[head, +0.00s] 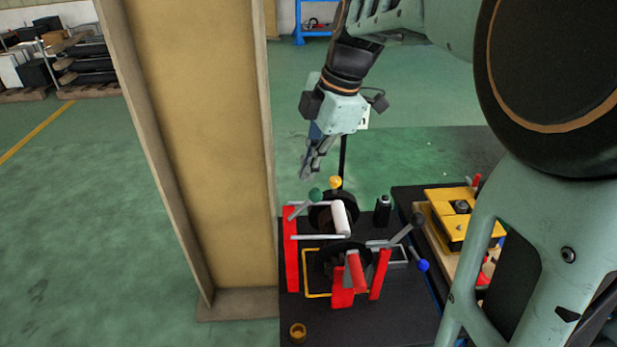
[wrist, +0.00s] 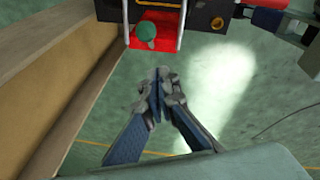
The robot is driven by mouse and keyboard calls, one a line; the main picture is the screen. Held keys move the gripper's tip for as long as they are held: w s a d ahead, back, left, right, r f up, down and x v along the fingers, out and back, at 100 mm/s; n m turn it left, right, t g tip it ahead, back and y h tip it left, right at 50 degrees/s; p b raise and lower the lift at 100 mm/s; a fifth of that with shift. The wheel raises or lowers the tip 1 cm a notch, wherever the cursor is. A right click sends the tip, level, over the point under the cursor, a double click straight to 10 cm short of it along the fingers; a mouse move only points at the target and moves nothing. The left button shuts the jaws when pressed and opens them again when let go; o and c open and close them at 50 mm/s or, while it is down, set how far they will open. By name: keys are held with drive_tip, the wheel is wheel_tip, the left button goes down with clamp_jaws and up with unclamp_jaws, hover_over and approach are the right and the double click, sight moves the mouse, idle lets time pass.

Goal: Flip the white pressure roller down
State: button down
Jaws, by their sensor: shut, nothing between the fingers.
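The white pressure roller (head: 340,218) is a short white cylinder in the head view, tilted near upright between thin metal arms on a red-framed stand (head: 291,250). My gripper (head: 304,176) is above and behind the stand, to the upper left of the roller, apart from it. Its fingers are shut and empty and point down. In the wrist view my gripper (wrist: 158,75) shows with its fingertips together, near a green ball knob (wrist: 146,32) on a red part. That green knob also shows in the head view (head: 315,194). I cannot make out the white roller in the wrist view.
A tall tan panel (head: 200,130) stands close to the left. A yellow knob (head: 335,182), a red roller (head: 356,271), a black bottle (head: 382,210) and a grey lever with a black knob (head: 417,219) are around the stand. A yellow device (head: 460,215) sits at the right.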

drive_tip(key=d+v, duration=0.1)
drive_tip(key=v, duration=0.5)
drive_tip(key=shift+w+f, duration=0.15)
drive_tip(key=shift+f, duration=0.05)
drive_tip(key=shift+d, duration=0.1)
